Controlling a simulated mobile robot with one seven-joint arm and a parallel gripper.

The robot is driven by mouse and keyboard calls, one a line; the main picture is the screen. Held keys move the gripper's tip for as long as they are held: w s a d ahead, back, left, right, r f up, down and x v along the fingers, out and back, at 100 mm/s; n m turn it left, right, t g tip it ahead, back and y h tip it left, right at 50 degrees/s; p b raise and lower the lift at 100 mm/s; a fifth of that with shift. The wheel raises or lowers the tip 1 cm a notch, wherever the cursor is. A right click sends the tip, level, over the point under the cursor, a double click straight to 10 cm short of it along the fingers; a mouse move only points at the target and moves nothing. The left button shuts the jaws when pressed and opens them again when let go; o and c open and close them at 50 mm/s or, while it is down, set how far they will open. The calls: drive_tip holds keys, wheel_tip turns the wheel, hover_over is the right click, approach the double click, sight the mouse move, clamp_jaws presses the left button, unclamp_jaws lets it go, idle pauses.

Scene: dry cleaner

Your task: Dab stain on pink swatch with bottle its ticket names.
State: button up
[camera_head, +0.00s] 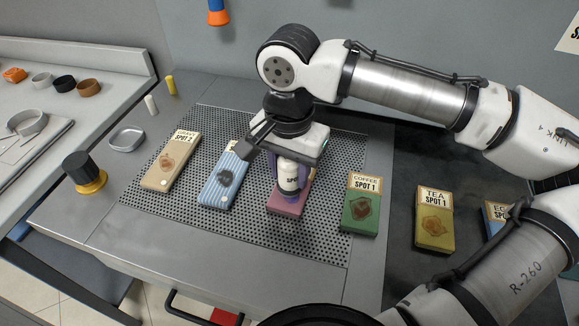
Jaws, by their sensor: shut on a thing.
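The pink swatch (286,208) lies on the perforated metal plate (240,243), between the blue striped swatch and the green swatch. My gripper (289,176) is above it, pointing down, shut on a white bottle (289,182) with dark lettering starting "SPO" and a purple lower end. The bottle's lower end is over the pink swatch; I cannot tell whether it touches. The pink swatch's ticket and stain are hidden behind the gripper and bottle, and the bottle's number cannot be read.
Left are a tan swatch (172,160) reading "SPOT 2" and a blue striped swatch (225,180). Right are a green swatch (361,212) "COFFEE SPOT 1" and an olive swatch (434,230) "TEA SPOT 1". A black-topped yellow item (84,173) and metal dish (127,138) stand left.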

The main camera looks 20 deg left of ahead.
drive_tip(key=shift+f, duration=0.6)
idle(1.7)
wheel_tip(320, 180, up, 7)
drive_tip(key=p, duration=0.6)
drive_tip(key=shift+r+p, duration=0.1)
drive_tip(key=shift+p, duration=0.3)
drive_tip(key=shift+f, duration=0.2)
